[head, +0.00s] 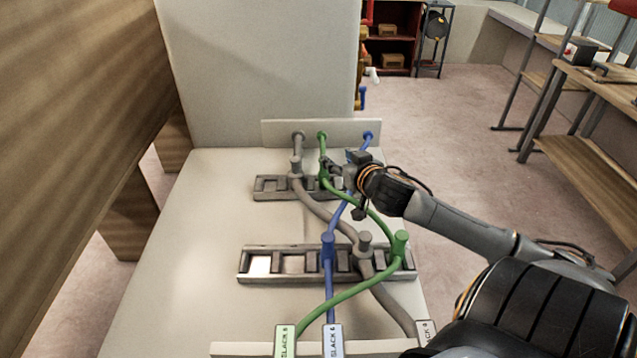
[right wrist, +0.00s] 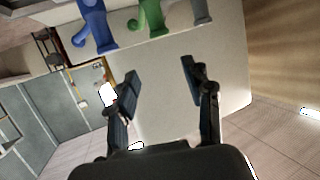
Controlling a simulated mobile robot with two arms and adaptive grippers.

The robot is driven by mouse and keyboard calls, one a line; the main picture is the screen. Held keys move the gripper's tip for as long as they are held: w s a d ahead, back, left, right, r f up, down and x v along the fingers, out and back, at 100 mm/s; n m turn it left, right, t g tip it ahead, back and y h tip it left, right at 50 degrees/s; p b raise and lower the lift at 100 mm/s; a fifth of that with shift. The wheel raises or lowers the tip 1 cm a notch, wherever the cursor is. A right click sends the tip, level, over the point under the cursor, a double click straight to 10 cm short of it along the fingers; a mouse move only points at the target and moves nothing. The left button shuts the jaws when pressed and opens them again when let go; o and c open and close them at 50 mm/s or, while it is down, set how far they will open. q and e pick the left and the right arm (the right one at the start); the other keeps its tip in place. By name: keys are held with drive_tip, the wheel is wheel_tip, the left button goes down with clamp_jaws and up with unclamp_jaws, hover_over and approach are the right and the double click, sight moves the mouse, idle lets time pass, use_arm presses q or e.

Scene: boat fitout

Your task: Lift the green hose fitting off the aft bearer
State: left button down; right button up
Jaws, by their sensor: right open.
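The green hose (head: 345,293) runs from a front label over the near bearer (head: 250,250) to the far bearer (head: 268,185). The right gripper is close beside this fitting; contact cannot be told. In the right wrist view its two fingers (right wrist: 160,85) are apart with only pale surface between them. A green part (right wrist: 150,18) shows beyond them at the top edge, between a blue and a grey one. My left gripper is not in view.
A grey hose (head: 320,212) and a blue hose (head: 328,285) cross the green one closely. An upright plate (head: 283,131) with hose ends stands behind the far bearer. A wooden wall (head: 70,150) closes the left side. The pale surface left of the bearers is clear.

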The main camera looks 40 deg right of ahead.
sight(324, 173)
drive_tip(key=w+f+b, duration=0.1)
drive_tip(key=w, duration=0.1)
drive_tip(key=w+d+f+b, duration=0.1)
drive_tip(key=w+f, duration=0.3)
drive_tip(key=shift+w+d+f+b, duration=0.2)
drive_tip(key=shift+w+f+b, duration=0.05)
drive_tip(key=shift+w+b, duration=0.15)
drive_tip(key=shift+w+d+f, duration=0.15)
drive_tip(key=shift+w+f, duration=0.1)
drive_tip(key=shift+w, duration=0.15)
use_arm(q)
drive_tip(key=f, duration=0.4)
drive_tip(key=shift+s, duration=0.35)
use_arm(e)
drive_tip(key=shift+c, duration=0.2)
clamp_jaws()
